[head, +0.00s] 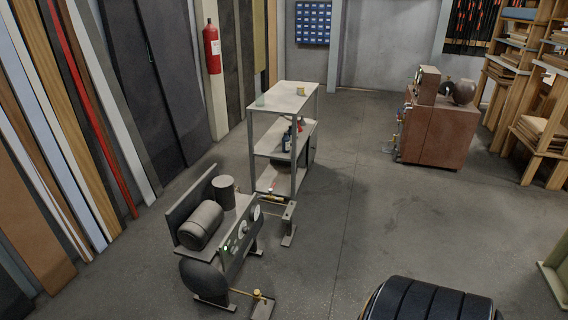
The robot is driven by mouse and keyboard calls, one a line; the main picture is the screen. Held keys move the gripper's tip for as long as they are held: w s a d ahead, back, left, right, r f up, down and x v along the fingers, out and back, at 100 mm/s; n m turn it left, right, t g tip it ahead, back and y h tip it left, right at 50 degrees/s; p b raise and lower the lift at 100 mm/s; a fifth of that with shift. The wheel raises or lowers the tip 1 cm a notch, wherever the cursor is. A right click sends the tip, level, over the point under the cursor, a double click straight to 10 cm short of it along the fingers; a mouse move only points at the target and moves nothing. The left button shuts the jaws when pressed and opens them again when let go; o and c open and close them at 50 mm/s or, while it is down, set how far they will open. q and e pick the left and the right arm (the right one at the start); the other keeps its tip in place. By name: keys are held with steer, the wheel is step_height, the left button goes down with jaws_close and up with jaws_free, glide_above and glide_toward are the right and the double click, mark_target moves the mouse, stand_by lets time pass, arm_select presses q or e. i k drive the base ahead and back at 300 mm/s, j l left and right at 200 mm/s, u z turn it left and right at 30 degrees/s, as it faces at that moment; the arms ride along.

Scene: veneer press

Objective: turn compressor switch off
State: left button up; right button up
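A machine that looks like the compressor (232,238) stands on the floor left of centre, below the middle of the head view. It has a dark horizontal cylinder (200,225), a smaller upright cylinder (223,192) and a large dark rounded tank (204,282) at its lower front. Its front panel carries round pale gauges (242,228) and a lit green lamp (226,248). The switch is too small to make out, so I cannot tell its position. Neither of my grippers is in view.
A grey shelf cart (285,97) with bottles stands just behind the machine. Tall panels (60,130) lean along the left wall. A brown cabinet (436,135) stands at the right. A dark ribbed shape (430,300) at the bottom is unclear. The middle floor is clear.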

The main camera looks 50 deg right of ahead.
mark_target(233, 250)
steer(key=z, duration=1.3)
steer(key=u, duration=0.45)
steer(key=i+l+u, duration=0.2)
steer(key=l+u, duration=0.2)
steer(key=i+l+u, duration=0.1)
steer(key=l+u, duration=0.3)
steer(key=i+l+u, duration=0.1)
steer(key=l+u, duration=0.3)
steer(key=l, duration=0.1)
